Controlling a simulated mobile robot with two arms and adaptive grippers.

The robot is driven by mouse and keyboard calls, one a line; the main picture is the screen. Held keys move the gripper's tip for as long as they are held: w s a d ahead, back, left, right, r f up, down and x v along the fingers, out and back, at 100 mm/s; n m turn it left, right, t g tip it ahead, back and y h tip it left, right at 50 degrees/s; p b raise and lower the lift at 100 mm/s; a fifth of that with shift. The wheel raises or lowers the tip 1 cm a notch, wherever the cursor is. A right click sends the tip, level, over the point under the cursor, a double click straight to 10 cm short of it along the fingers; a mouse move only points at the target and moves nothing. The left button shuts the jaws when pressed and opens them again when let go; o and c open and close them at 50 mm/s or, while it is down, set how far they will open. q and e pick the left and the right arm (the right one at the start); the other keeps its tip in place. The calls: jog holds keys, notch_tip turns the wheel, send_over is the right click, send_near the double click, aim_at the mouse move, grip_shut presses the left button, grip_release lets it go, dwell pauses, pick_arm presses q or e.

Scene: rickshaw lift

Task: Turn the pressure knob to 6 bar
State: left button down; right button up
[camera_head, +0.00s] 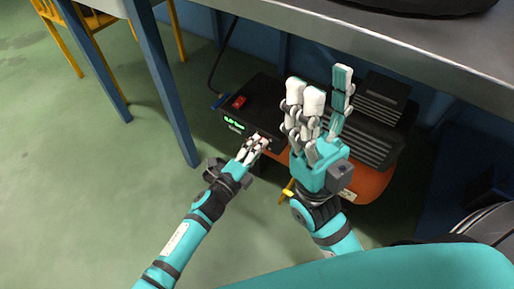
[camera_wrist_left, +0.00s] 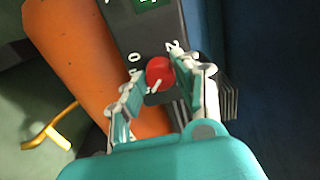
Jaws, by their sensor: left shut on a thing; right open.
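The red pressure knob (camera_wrist_left: 159,73) with a white pointer line sits on a dark panel in the left wrist view. My left gripper's fingers (camera_wrist_left: 157,68) are on both sides of it and shut on it. In the head view my left gripper (camera_head: 259,142) is at the front of the compressor's black control box (camera_head: 264,95), and its fingers mostly hide the knob. A green lit display (camera_head: 234,122) is beside it, too small to read. My right gripper (camera_head: 320,90) is open and empty, raised in front of the compressor.
A red switch (camera_head: 239,102) is on top of the control box. The orange tank (camera_head: 370,180) and black ribbed motor (camera_head: 362,135) lie to the right. A grey workbench top (camera_head: 400,42) overhangs from above, with a blue leg (camera_head: 165,85) at left.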

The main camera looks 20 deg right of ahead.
dwell(0.3)
pick_arm(q)
jog(key=c, duration=1)
grip_release()
jog(key=shift+o, duration=0.2)
jog(key=v, duration=1.2)
